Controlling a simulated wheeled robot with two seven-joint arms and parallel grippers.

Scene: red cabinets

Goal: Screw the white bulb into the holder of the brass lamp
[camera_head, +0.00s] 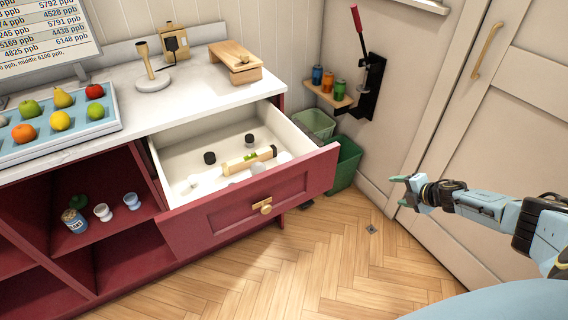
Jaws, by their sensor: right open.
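The brass lamp (146,58) stands upright on a round white base on the counter, left of the wooden box. Several rounded white things (284,157) lie in the open drawer (185,140), around a wooden block with a green mark (250,159). They are too small to tell which, if any, is the white bulb. My right gripper (403,191) is open and empty, over the floor at the right, well apart from the drawer and lamp. My left gripper is out of view.
The red drawer front (250,206) juts out over the floor. Two dark caps (210,157) lie inside it. A fruit tray (60,127) fills the counter's left end. A wooden box (236,62) stands behind the drawer. Green bins (345,163) stand right of it. The floor in front is clear.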

